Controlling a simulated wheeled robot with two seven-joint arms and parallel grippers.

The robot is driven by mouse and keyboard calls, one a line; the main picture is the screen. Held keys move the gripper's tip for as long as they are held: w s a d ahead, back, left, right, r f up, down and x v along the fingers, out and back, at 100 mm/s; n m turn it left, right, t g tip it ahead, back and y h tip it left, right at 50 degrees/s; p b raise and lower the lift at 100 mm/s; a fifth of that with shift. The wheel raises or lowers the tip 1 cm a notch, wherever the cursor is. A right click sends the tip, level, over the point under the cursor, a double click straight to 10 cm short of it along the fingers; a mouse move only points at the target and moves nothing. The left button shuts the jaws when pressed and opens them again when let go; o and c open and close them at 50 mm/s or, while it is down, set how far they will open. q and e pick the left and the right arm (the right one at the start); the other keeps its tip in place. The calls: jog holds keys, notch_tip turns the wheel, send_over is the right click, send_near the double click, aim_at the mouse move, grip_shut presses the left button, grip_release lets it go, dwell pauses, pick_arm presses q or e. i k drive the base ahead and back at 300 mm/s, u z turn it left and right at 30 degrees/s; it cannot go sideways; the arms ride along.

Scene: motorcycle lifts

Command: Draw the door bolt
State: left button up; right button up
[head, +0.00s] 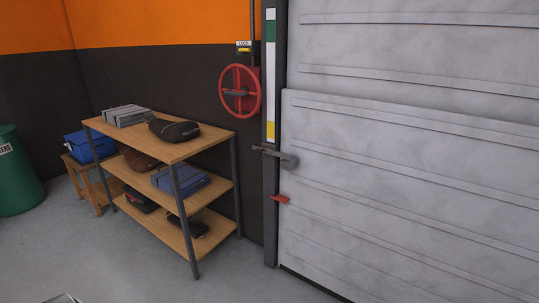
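The door bolt (275,155) is a grey metal bar with a rounded block at its right end. It lies about level across the left edge of the large pale grey panelled door (400,180). Its left end reaches over the dark door post (270,205). Neither of my grippers can be made out. A thin sliver at the bottom left edge is too cut off to identify.
A wooden shelf unit (215,146) holds bags and stacked items. A blue box (88,147) and a green drum (18,175) stand left. Floor in front is clear.

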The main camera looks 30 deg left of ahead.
aim_at(269, 153)
jog(key=k, duration=0.6)
jog(key=u, duration=0.85)
jog(key=i, duration=1.45)
jog(key=z, duration=0.35)
